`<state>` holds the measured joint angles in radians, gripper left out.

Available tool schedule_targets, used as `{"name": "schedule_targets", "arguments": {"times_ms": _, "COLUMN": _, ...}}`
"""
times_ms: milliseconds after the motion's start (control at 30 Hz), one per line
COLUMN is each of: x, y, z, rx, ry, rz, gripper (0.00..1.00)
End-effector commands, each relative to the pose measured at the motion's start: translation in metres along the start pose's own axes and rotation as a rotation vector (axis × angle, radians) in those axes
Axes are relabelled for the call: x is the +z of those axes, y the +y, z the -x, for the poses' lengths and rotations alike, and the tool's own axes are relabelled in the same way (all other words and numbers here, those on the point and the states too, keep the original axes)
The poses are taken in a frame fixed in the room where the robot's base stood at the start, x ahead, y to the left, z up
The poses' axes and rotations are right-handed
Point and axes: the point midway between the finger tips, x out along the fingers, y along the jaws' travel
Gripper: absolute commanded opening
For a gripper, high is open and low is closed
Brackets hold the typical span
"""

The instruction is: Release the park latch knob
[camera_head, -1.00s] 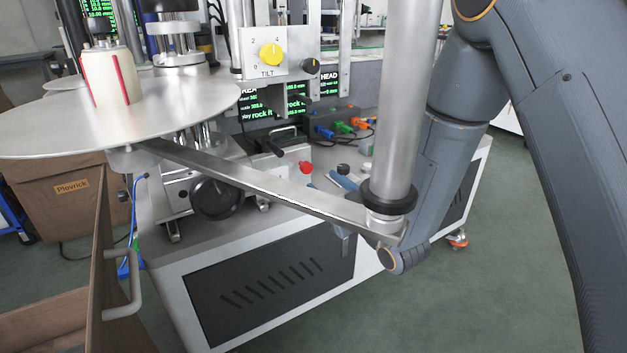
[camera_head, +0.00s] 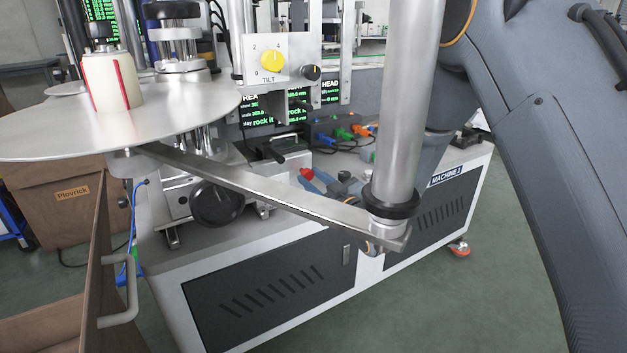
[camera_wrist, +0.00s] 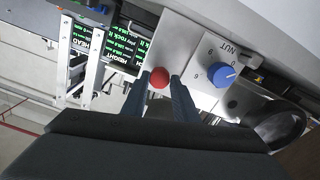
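A round red knob (camera_wrist: 160,77) stands out from a light metal plate in the wrist view. I take it for the park latch knob, but no label on it can be read. My gripper (camera_wrist: 159,80) is open, with one dark finger on each side of the red knob near the fingertips. Small gaps show between knob and fingers, so it does not look gripped.
A blue NUT dial (camera_wrist: 223,75) sits close to the right finger in the wrist view. In the head view, a metal bar (camera_head: 270,190) and upright post (camera_head: 405,110) cross the front. A yellow TILT dial (camera_head: 272,61) and a large reel disc (camera_head: 110,122) stand left.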

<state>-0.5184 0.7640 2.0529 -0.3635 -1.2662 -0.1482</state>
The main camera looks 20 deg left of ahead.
Motion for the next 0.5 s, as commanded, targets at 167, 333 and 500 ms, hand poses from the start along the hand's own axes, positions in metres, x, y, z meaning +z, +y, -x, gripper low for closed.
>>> {"name": "schedule_targets", "arguments": {"times_ms": 167, "x": 0.000, "y": 0.000, "z": 0.000, "rx": 0.000, "ry": 0.000, "rz": 0.000, "gripper": 0.00}}
{"name": "schedule_targets", "arguments": {"times_ms": 333, "x": 0.000, "y": 0.000, "z": 0.003, "rx": -0.001, "ry": -0.002, "rz": 0.000, "gripper": 0.00}}
{"name": "schedule_targets", "arguments": {"times_ms": 500, "x": 0.000, "y": 0.000, "z": 0.019, "rx": -0.001, "ry": -0.003, "rz": 0.000, "gripper": 0.00}}
